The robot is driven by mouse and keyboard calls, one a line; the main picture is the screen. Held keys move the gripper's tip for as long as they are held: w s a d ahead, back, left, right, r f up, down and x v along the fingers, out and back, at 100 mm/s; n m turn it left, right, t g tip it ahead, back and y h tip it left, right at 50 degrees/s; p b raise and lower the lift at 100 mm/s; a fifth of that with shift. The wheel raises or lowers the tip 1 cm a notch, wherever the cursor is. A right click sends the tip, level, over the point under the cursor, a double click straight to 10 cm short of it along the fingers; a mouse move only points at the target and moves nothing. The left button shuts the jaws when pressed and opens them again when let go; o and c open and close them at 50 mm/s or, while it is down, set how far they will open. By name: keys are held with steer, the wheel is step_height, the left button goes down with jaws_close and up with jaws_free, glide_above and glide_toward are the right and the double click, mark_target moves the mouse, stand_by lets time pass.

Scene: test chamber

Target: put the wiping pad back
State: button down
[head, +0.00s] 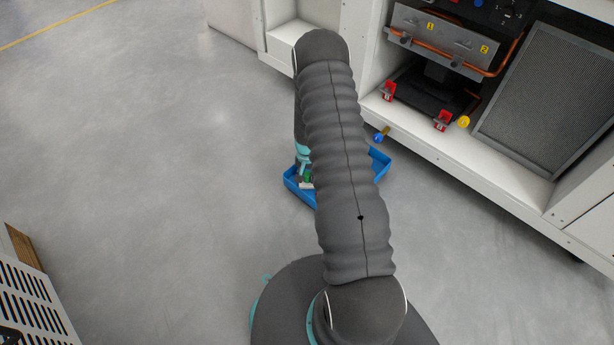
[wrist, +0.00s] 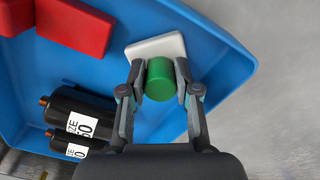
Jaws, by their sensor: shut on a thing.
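The wiping pad is a white block (wrist: 150,47) with a round green handle (wrist: 160,80), in the upper middle of the wrist view. My gripper (wrist: 160,72) is shut on the green handle, with one finger on each side. The pad shows over the floor of a blue tray (wrist: 228,52); I cannot tell whether it rests on it or hangs just above. In the head view the blue tray (head: 298,193) lies on the floor, partly hidden behind my arm. The green handle (head: 307,177) shows small beside the arm there.
Two black cylinders (wrist: 92,108) and red blocks (wrist: 75,25) lie in the tray, left of the pad. A white cabinet (head: 440,150) with copper pipes and red and yellow fittings stands at the right. A slatted unit (head: 30,305) stands lower left. The grey floor at left is clear.

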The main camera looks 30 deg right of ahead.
steer(key=shift+f, duration=0.1)
steer(key=shift+f, duration=0.15)
steer(key=c, duration=0.8)
jaws_free()
steer(key=shift+c, duration=0.2)
